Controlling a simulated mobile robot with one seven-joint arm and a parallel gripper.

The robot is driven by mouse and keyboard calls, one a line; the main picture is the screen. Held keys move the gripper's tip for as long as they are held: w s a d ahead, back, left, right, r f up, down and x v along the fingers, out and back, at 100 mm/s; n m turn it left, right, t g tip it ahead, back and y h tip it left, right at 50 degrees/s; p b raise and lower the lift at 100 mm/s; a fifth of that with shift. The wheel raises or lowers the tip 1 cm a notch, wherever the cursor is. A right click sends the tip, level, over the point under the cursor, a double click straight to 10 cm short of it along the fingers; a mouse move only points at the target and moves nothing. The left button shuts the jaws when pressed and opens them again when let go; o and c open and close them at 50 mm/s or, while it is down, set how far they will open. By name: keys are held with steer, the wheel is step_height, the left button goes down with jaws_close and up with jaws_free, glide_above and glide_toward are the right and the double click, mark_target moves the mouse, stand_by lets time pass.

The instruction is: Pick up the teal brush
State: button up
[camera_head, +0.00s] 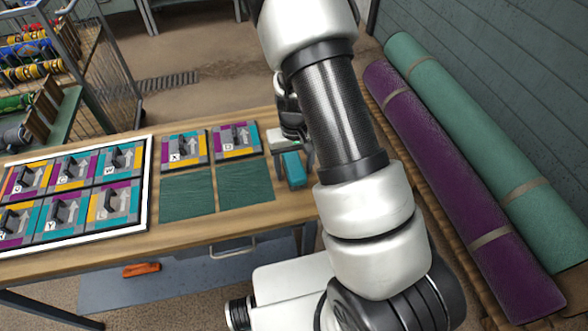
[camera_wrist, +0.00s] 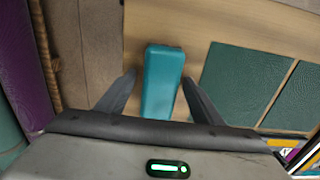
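The teal brush (camera_head: 293,168) lies on the wooden table near its right end, beside the green mats. In the wrist view the teal brush (camera_wrist: 162,84) is a block between the two fingers of my gripper (camera_wrist: 158,88). The fingers are spread, with a gap on each side of the brush. In the head view my gripper (camera_head: 292,147) is above and around the brush, partly hidden by my arm. The underside of the brush is hidden.
Two dark green mats (camera_head: 187,195) and two patterned tiles (camera_head: 184,148) lie left of the brush. A white-framed tile board (camera_head: 148,190) is farther left. Rolled purple (camera_head: 450,175) and teal (camera_head: 480,150) rugs lie right of the table. The wooden table (camera_head: 225,228) has a bare front strip.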

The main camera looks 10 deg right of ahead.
mark_target(294, 164)
steer(key=c, duration=1.1)
steer(key=shift+r, duration=0.15)
step_height(294, 164, up, 10)
steer(key=shift+f+p, duration=0.1)
steer(key=shift+p, duration=0.5)
steer(key=o, duration=0.3)
steer(key=c, duration=0.4)
